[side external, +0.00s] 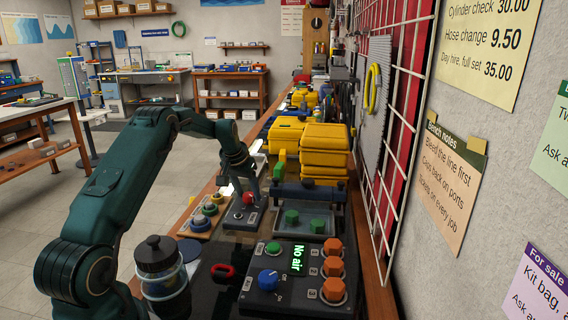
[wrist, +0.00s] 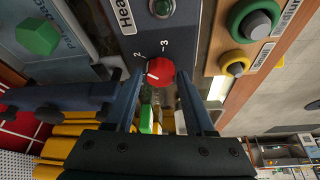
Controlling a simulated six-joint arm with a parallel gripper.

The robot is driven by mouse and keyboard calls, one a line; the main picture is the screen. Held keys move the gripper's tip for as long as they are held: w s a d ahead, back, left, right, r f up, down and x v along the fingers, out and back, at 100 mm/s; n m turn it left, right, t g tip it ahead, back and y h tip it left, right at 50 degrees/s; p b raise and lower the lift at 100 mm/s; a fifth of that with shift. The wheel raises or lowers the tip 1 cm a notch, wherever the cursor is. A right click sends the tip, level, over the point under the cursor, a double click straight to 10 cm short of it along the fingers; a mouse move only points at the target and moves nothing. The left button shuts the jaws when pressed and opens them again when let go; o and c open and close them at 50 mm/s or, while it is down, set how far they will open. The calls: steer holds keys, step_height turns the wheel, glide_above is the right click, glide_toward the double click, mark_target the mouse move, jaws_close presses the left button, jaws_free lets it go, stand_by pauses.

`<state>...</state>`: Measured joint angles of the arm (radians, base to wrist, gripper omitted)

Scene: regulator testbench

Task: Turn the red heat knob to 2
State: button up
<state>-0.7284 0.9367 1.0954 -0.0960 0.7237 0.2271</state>
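The red heat knob (wrist: 154,70) sits on a dark panel (wrist: 175,42) in the wrist view, with the printed marks 2 and 3 beside its upper edge. A small pale mark shows near its left side; I cannot read its setting for certain. In the side external view the knob (side external: 249,198) is on a small dark box (side external: 240,218), just below my gripper (side external: 243,183). In the wrist view my gripper (wrist: 160,76) is open, one finger on each side of the knob. I cannot tell whether either finger touches it.
The "No air" control panel (side external: 293,270) is in front. Yellow cases (side external: 325,150) and a white wire grid (side external: 405,110) lie beyond to the right.

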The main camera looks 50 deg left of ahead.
jaws_close()
steer(key=shift+n, duration=0.8)
steer(key=shift+y, duration=0.3)
steer(key=o, duration=0.6)
jaws_free()
steer(key=shift+c, duration=0.2)
steer(key=shift+v, duration=2.6)
steer(key=shift+w, duration=0.15)
